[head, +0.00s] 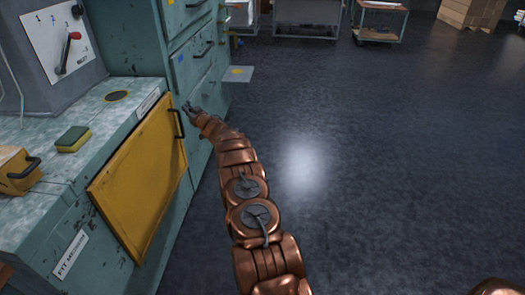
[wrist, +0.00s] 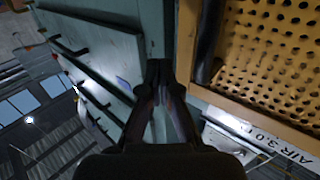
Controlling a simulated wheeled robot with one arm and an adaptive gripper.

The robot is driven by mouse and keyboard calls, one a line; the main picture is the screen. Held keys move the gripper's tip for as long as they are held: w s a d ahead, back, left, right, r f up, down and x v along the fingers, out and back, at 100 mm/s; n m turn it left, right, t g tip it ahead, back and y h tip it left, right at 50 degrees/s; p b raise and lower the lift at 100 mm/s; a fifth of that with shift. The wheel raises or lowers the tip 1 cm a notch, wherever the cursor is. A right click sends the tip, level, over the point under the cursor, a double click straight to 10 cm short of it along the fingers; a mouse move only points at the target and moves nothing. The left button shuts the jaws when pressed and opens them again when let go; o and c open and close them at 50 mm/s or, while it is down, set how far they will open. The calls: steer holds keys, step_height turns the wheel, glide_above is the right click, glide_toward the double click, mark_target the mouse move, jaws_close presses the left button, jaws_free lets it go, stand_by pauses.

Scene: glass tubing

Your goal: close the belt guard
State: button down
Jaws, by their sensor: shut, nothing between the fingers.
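The belt guard appears to be the yellow panel (head: 140,175) on the front of the teal bench. It stands out at an angle from the bench front, so it looks partly open. Its dark bar handle (head: 178,123) is near its upper right edge. In the wrist view the perforated guard (wrist: 270,45) fills the upper right, with its dark handle (wrist: 208,40) along its left side. My gripper (head: 187,106) is shut and empty, close beside the handle's upper end. In the wrist view its fingertips (wrist: 160,66) lie left of the handle, apparently not around it; contact cannot be told.
A teal drawer cabinet (head: 190,50) with dark handles rises just beyond my gripper. A sponge (head: 73,139) and a yellow block with a handle (head: 18,170) lie on the bench top. A control box with a red-knobbed lever (head: 68,52) stands behind. Floor at right is clear.

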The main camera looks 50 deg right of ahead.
steer(key=shift+w+a, duration=0.1)
steer(key=shift+w, duration=0.15)
steer(key=shift+s, duration=0.15)
steer(key=s+d, duration=0.7)
steer(key=s, duration=0.4)
steer(key=shift+s+d, duration=0.2)
steer(key=shift+s, duration=0.1)
steer(key=shift+r, duration=0.15)
